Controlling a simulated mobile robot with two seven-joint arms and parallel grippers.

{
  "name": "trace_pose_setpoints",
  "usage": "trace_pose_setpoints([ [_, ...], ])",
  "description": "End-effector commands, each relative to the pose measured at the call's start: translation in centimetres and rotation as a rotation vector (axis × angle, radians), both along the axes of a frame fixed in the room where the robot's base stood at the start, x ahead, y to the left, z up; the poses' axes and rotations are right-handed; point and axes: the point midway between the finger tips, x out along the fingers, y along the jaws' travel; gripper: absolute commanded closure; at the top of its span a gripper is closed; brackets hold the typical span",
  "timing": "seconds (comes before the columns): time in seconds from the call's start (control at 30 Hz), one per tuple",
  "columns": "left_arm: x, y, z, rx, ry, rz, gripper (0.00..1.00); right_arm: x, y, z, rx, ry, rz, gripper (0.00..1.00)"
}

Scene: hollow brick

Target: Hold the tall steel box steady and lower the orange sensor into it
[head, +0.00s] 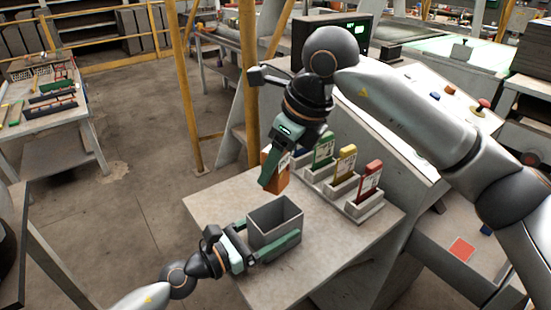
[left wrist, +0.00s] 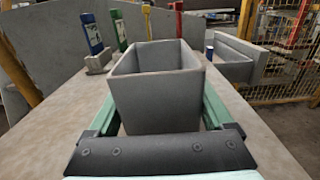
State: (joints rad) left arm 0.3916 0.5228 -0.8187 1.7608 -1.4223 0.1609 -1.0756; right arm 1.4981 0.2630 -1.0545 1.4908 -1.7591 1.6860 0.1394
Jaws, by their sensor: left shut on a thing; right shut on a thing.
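The tall steel box (head: 270,219) stands upright and open-topped on the table. My left gripper (head: 272,236) is shut on it, with green fingers along two opposite sides. The left wrist view shows the box (left wrist: 155,98) between those fingers (left wrist: 158,112). My right gripper (head: 273,172) points down and is shut on the orange sensor (head: 283,181). The sensor is above and behind the box, apart from its rim in the head view; the near finger covers part of it. I do not see the sensor in the left wrist view.
A grey rack (head: 362,208) with green, yellow (head: 345,163) and red (head: 370,180) tagged items stands right of the box. A blue item (left wrist: 92,36) shows in the left wrist view. The table (head: 222,207) is bare to the left of the box.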

Motion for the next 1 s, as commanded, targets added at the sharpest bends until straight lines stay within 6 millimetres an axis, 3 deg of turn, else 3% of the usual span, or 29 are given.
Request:
trace_pose_setpoints([
  [0.27, 0.0, 0.0, -0.1, 0.001, 0.001, 0.0, 0.98, -0.2, 0.0, -1.8, 0.021, -0.008, -0.176, 1.0],
  [1.0, 0.0, 0.0, -0.1, 0.001, 0.001, 0.0, 0.98, -0.2, 0.1, -5.5, 0.024, -0.009, -0.181, 1.0],
])
